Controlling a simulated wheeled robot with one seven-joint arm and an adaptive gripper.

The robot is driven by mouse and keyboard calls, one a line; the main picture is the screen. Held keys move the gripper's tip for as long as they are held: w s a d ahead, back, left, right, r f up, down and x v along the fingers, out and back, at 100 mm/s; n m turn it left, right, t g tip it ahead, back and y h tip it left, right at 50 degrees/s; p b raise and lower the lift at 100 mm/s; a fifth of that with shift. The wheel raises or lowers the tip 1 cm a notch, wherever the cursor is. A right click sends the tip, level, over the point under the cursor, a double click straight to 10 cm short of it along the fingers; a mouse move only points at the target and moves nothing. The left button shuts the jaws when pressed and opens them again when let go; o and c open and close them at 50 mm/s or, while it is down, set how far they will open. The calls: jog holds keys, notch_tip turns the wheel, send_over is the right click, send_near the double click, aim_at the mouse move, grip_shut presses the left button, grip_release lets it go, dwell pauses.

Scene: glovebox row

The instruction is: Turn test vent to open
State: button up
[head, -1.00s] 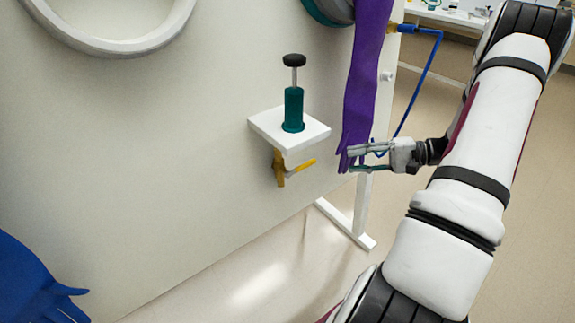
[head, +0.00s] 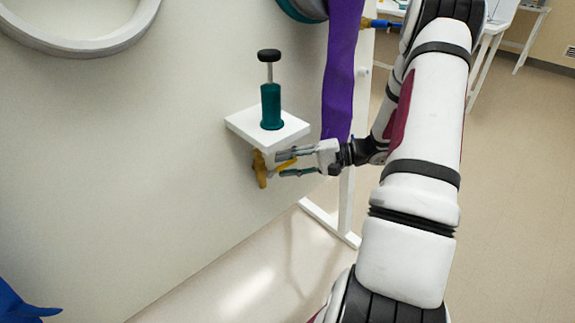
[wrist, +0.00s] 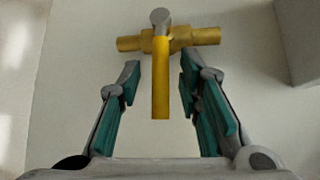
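The test vent is a yellow valve (head: 260,170) on the pale panel, just under a small white shelf. In the wrist view its yellow body (wrist: 190,38) lies across the picture, with a grey round stem end on top. Its lever (wrist: 161,85) points out toward my gripper. My gripper (head: 281,164) is open at the valve, with one finger on either side of the lever. In the wrist view a gap shows on both sides, narrower on the right. The head view partly hides the lever behind the fingers.
The white shelf (head: 292,132) with a teal, black-knobbed plunger (head: 271,105) sits close above my gripper. A blue glove (head: 20,306) is at the lower left. Floor at right is open.

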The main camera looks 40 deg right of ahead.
grip_shut()
